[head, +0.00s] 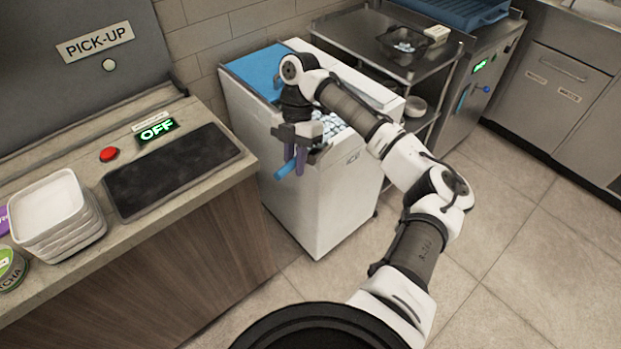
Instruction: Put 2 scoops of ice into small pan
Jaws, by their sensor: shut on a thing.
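My gripper (296,158) is at the near edge of the white ice bin (320,190), pointing down. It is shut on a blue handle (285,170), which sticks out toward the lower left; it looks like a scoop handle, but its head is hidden. Pale ice cubes (334,124) show in the bin's opening beside the gripper, partly covered by my arm. A small dark pan (387,44) stands on the steel cart behind the bin. Some pale bluish pieces lie in it, too small to tell how many.
A blue lid (254,72) covers the bin's left part. A white container (437,34) stands beside the pan on the steel cart (345,32). The pick-up counter at left holds stacked white trays (49,204) and a dark mat (172,170). The tiled floor at right is clear.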

